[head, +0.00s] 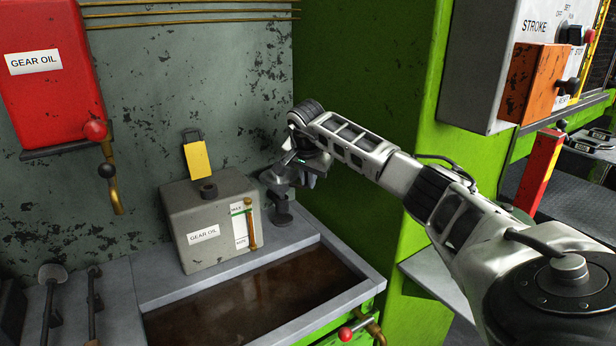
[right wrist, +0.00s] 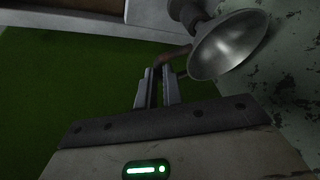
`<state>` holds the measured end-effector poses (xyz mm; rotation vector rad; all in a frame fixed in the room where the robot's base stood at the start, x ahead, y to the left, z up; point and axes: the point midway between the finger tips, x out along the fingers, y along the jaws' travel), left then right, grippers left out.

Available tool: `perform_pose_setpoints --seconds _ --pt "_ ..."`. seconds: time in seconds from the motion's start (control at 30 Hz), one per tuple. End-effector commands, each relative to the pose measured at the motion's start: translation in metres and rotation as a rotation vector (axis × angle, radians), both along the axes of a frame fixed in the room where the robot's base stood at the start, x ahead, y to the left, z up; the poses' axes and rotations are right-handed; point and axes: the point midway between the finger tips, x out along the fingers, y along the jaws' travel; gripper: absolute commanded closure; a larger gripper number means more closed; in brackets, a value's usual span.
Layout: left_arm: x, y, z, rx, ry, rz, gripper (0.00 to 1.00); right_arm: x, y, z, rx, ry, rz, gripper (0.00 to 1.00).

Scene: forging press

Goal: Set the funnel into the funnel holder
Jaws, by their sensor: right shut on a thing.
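The metal funnel (right wrist: 229,45) shows its shiny, wide bowl in the right wrist view, tilted toward the camera. My right gripper (right wrist: 158,86) is shut on a thin handle at the funnel's side. In the head view the gripper (head: 306,172) is beside the tank's right side, with the dark funnel (head: 273,181) just left of it. A dark grey stand (head: 282,213), which looks like the funnel holder, rises from the basin's back ledge below the funnel. Whether the funnel touches it I cannot tell. My left gripper is out of view.
A grey gear oil tank (head: 207,262) with a sight gauge stands left of the stand. A brown-filled basin (head: 255,300) lies in front. A red gear oil container (head: 50,75) with a tap hangs on the wall. A green machine column (head: 385,90) rises behind my right arm.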

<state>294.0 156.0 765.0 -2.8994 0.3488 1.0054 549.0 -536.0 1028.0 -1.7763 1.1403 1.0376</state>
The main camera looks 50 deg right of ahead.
Motion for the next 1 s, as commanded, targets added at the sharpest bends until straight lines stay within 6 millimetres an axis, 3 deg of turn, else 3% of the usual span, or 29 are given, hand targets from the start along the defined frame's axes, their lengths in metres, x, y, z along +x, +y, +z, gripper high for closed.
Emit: perform_pose_setpoints --seconds 0.47,0.5,0.57,0.6,1.0 --pt "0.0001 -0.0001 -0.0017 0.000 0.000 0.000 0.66 -0.0001 -0.0003 -0.0055 -0.001 -0.001 -0.001 1.00" --pt "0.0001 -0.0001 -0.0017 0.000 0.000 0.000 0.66 -0.0001 -0.0003 -0.0055 -0.001 -0.001 -0.001 0.86" --pt "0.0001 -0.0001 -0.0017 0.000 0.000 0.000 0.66 -0.0001 -0.0003 -0.0054 0.000 -0.002 -0.001 0.69" --pt "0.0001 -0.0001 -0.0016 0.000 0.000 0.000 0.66 -0.0001 -0.0003 -0.0054 -0.001 -0.001 -0.001 0.66" --pt "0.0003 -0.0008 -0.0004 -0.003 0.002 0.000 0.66 -0.0009 0.0010 -0.0013 0.000 -0.002 0.001 0.66"
